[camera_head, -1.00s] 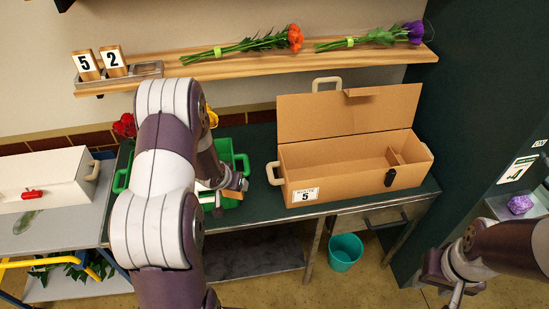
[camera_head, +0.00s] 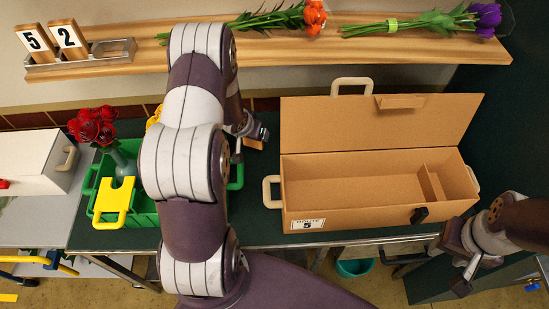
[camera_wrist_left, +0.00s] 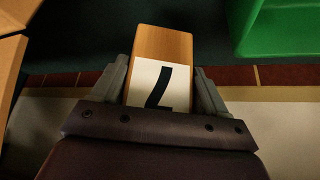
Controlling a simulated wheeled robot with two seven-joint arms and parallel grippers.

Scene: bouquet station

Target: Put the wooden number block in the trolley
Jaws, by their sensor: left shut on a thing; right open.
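My left gripper (camera_head: 250,132) is over the back of the dark green table, between the green crate and the open cardboard box. In the left wrist view its jaws (camera_wrist_left: 165,85) are shut on the wooden number block (camera_wrist_left: 162,45). The block's white face shows a black figure like a 7, its lower edge hidden by the gripper. In the head view only a sliver of the block (camera_head: 237,150) shows. The trolley (camera_head: 50,215) is at the far left, with a grey top and blue and yellow rails. My right gripper (camera_head: 462,270) is open and empty at the lower right.
The open cardboard box (camera_head: 380,198), labelled 5, fills the right of the table. A white case (camera_head: 30,160) takes up much of the trolley top. Blocks 5 and 2 (camera_head: 52,45) stand on the shelf.

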